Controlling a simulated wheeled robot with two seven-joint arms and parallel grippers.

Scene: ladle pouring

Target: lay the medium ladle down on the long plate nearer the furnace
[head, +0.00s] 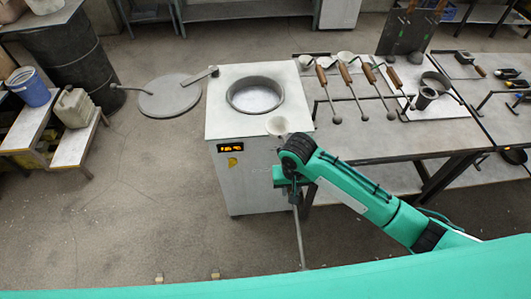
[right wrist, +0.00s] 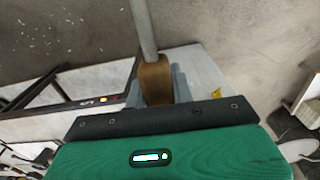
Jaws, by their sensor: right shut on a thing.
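The medium ladle shows as a brown wooden grip (right wrist: 155,82) with a grey metal rod running out of the top of the right wrist view. My right gripper (head: 290,182) is in front of the furnace (head: 245,178), shut on this wooden grip. In the head view the rod (head: 299,235) runs down from the gripper towards my body. The pale long plate nearer the furnace (head: 396,103) lies on the table. My left gripper is not in view.
The furnace top has a round opening (head: 256,95). Several wooden-handled rods, one of them here (head: 355,95), lie on the table (head: 350,143) left of the plate. A dark cup (head: 425,98) and a pan (head: 436,80) are on the plate.

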